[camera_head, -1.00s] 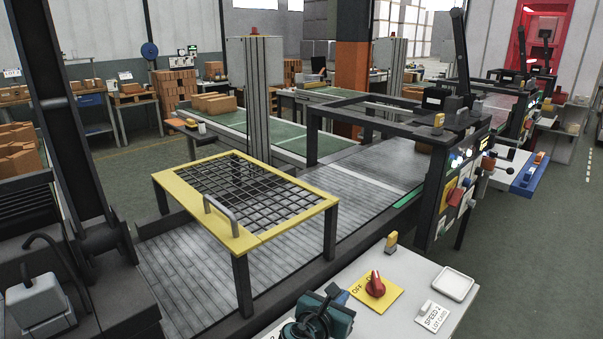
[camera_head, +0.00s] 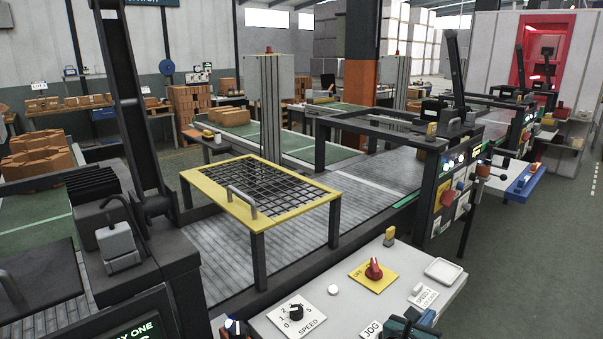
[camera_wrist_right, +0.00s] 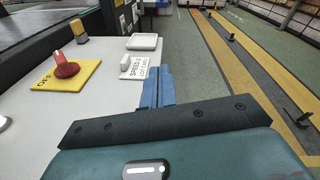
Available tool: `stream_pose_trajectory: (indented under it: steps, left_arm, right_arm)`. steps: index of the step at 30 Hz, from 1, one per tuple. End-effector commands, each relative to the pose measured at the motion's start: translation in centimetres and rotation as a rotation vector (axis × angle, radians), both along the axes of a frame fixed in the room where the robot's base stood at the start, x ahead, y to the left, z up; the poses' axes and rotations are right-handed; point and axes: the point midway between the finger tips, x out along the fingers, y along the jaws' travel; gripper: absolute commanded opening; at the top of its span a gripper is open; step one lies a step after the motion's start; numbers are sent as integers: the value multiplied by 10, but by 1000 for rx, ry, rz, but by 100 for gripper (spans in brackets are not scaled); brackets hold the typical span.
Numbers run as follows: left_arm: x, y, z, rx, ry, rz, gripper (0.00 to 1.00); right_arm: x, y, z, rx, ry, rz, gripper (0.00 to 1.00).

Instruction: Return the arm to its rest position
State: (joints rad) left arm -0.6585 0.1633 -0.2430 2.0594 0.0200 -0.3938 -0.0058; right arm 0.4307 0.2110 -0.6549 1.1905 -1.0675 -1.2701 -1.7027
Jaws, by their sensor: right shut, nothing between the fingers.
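My right gripper (camera_head: 427,317) shows at the bottom edge of the head view, a teal body with blue fingers. Most of the right arm is out of frame. I cannot make out my left gripper.
The panel carries a red knob on a yellow OFF plate (camera_head: 373,276), a black SPEED dial (camera_head: 296,312), a white button (camera_head: 333,290) and a yellow-topped block (camera_head: 389,236). A yellow-framed mesh guard (camera_head: 225,199) stands over the roller conveyor (camera_head: 205,245). Open floor lies at right.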

Motion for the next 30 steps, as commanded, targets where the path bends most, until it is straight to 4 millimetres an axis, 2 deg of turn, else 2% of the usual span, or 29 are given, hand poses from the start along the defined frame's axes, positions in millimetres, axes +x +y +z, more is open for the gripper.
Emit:
stream_pose_trajectory:
  steps: [1,3,9,13,15,20,23,27,30]
  left_arm:
    - [2,0,1,0,-3,0,53]
    - [2,0,1,0,-4,0,53]
    - [0,0,0,0,-1,1,53]
    - [-2,0,-1,0,4,0,53]
    - [-4,0,-2,1,8,1,53]
    - [-6,0,-3,0,14,1,53]
    - [-6,0,-3,0,13,1,53]
    - [-6,0,-2,0,11,0,53]
    - [-5,0,-2,0,10,0,53]
  right_arm:
    - [-2,-33,4,-56,-1,-25,0]
    - [-5,-72,11,-122,-1,-55,0]
    - [-17,-163,38,-283,0,-128,0]
    - [-28,-213,60,-372,0,-169,0]
    - [-39,-191,18,-183,-21,-104,0]
    - [-69,-162,-43,205,-84,-36,0]
    - [-99,-134,-83,514,-130,-26,0]
    - [-157,-79,-129,1069,-215,-98,0]
    - [-199,-39,-141,1455,-284,-217,0]
